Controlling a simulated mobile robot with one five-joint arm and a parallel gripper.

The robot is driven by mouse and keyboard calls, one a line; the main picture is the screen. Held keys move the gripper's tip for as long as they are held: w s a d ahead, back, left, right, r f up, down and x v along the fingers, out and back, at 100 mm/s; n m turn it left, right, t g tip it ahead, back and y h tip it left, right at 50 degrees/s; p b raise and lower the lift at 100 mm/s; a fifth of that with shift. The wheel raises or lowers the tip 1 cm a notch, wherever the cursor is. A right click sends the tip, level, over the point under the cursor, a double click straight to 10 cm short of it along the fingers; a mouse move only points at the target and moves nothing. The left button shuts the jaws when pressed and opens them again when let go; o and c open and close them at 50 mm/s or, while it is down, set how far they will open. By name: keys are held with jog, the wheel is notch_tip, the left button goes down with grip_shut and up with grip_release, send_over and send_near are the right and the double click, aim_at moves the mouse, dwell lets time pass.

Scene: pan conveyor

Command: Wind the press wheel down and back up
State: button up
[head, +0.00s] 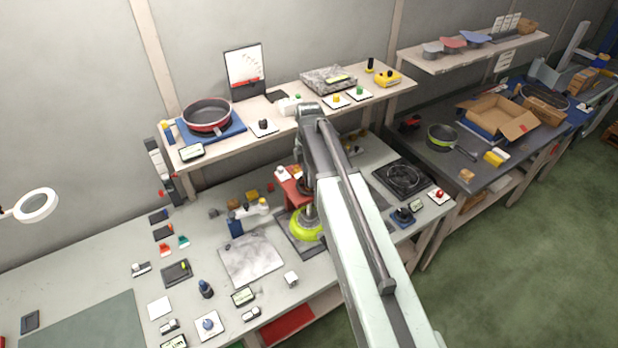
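A red press frame (290,187) stands on the workbench left of my arm. A grey cylindrical part and a yellow-green round pan (303,228) show below it, on a dark base plate (286,240). My arm crosses in front and covers the right side of the press. The press wheel cannot be made out clearly; it is at least partly hidden by my arm. My gripper is hidden behind my own arm links, so its fingers and any contact with the wheel do not show.
A shelf (290,122) with a red pan (207,115) runs behind the press. A marble slab (250,258), bottles and small devices crowd the bench to the left. A dark burner plate (403,177) lies to the right. The green floor (530,260) at right is clear.

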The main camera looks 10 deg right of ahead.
grip_shut()
jog(key=shift+m, duration=0.3)
